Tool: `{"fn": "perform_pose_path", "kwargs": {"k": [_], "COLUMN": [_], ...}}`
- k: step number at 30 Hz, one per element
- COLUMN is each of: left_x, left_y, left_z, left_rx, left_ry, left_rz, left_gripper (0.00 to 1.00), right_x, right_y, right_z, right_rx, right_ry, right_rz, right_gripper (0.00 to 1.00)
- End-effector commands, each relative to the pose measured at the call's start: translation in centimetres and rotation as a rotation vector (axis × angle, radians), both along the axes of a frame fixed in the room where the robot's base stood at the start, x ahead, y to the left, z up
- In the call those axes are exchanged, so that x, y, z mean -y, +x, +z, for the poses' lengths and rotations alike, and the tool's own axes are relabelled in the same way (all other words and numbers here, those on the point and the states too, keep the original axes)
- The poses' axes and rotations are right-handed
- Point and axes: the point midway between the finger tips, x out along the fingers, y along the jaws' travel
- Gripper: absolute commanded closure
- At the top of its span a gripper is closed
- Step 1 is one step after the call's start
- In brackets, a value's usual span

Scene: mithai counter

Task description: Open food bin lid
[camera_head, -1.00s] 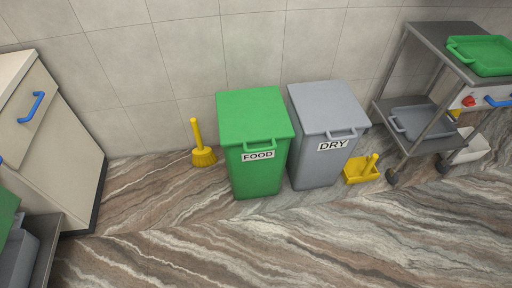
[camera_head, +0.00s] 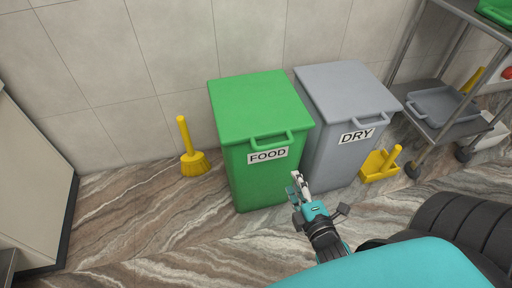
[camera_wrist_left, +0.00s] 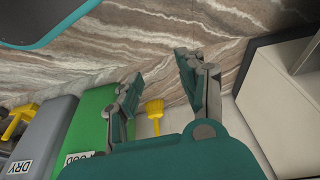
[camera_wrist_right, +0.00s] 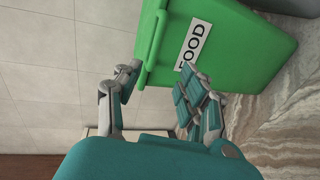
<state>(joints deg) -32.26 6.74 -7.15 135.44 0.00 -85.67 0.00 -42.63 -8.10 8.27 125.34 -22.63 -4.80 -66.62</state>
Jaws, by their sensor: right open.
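The green food bin (camera_head: 236,168) stands by the wall with its lid (camera_head: 258,104) shut. The lid's handle (camera_head: 272,141) is at the front edge, above the FOOD label (camera_head: 268,155). My right gripper (camera_head: 298,182) is in front of the bin's right front corner, lower than the handle in the picture. In the right wrist view my right gripper (camera_wrist_right: 158,88) is open and empty, with the lid's handle (camera_wrist_right: 157,42) beyond its fingertips, apart from them. My left gripper (camera_wrist_left: 160,68) is open and empty in the left wrist view, with the food bin (camera_wrist_left: 85,125) at the left.
The grey DRY bin (camera_head: 328,155) stands close to the food bin's right. A yellow broom (camera_head: 194,163) is at its left. A yellow dustpan (camera_head: 378,166) and a metal cart (camera_head: 440,130) are at the right. The floor in front is clear.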

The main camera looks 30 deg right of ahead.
Motion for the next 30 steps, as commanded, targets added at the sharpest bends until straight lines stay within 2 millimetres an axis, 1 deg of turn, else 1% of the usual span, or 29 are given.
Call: {"fn": "perform_pose_path", "kwargs": {"k": [2, 5, 8, 12, 21, 25, 27, 30], "left_x": [0.0, -0.1, -0.1, -0.2, -0.2, -0.2, 0.2, 0.5], "left_y": [-0.1, -0.3, -0.5, -0.8, -0.8, -0.8, 0.4, 1.4], "left_z": [0.4, 0.9, 1.7, 2.4, 1.0, 0.5, 0.7, 0.9], "left_rx": [0.002, 0.005, 0.010, 0.016, 0.014, 0.015, 0.069, 0.116], "left_ry": [0.000, 0.000, 0.000, 0.000, 0.000, 0.000, -0.011, -0.021], "left_rz": [0.000, 0.000, 0.001, 0.001, 0.001, 0.001, -0.003, -0.006], "left_gripper": [0.60, 0.60, 0.60, 0.60, 0.60, 0.60, 0.60, 0.60], "right_x": [0.2, 0.4, 0.8, 1.5, 3.0, 3.5, 3.7, 3.9], "right_y": [0.3, 1.3, 2.9, 5.9, 12.1, 14.2, 15.1, 15.9], "right_z": [0.3, 0.2, -0.1, -0.8, -2.3, -2.7, -3.0, -3.1], "right_rx": [0.006, 0.009, 0.010, 0.011, 0.010, 0.008, 0.007, 0.007], "right_ry": [-0.016, -0.018, -0.017, -0.016, -0.013, -0.013, -0.012, -0.011], "right_rz": [0.000, 0.001, 0.001, 0.001, 0.000, 0.000, 0.000, 0.000], "right_gripper": [0.59, 0.59, 0.59, 0.59, 0.59, 0.59, 0.59, 0.59]}}
